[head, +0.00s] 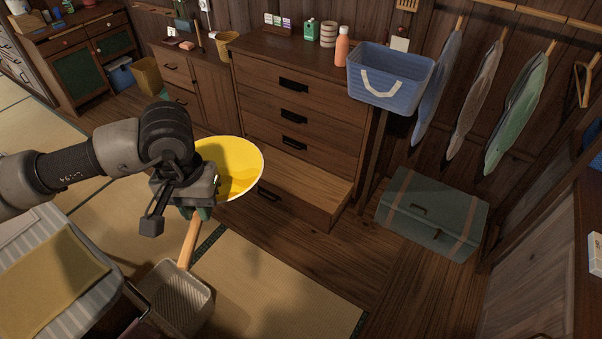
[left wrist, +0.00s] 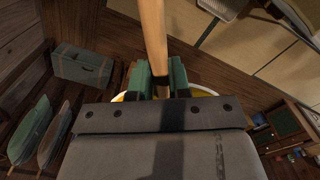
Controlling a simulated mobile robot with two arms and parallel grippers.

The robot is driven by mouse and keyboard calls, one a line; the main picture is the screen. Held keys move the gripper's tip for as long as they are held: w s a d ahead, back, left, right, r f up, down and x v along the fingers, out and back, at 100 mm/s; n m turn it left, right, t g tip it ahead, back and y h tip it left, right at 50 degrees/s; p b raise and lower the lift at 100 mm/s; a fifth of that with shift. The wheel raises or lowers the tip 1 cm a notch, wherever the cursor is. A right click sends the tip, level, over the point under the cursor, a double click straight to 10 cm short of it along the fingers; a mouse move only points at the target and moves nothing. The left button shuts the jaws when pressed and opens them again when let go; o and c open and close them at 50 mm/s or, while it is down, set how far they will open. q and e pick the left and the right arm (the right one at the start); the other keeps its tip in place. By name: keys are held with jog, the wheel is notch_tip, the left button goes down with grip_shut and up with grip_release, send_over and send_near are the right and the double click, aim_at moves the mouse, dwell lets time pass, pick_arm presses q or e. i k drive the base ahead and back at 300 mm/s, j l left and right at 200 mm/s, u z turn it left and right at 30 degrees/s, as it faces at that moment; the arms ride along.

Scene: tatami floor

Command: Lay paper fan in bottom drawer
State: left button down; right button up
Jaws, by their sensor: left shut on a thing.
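The paper fan (head: 232,165) is yellow with a pale rim and a long wooden handle (head: 189,243). My left gripper (head: 198,212) is shut on the handle near the fan's face and holds it in the air. In the left wrist view the green fingers (left wrist: 160,82) close on either side of the handle (left wrist: 153,35); the gripper body hides most of the face. The bottom drawer (head: 300,185) of the brown chest (head: 290,105) is pulled out. The fan is in front of its left part, and the drawer's visible inside looks empty. My right gripper is not in view.
A blue basket (head: 388,80) sits high, right of the chest. A green trunk (head: 432,213) stands on the floor at right, below hanging garments (head: 515,110). A woven bin (head: 180,300) is below the fan. Bottles (head: 342,46) and small items stand on the chest.

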aim_at(280, 182)
jog(key=i+z, duration=0.2)
jog(key=i, duration=0.25)
jog(key=i+j+z, duration=0.15)
jog(key=i, duration=0.35)
jog(key=i+j+z, duration=0.2)
jog(key=i, duration=0.25)
jog(key=l, duration=0.1)
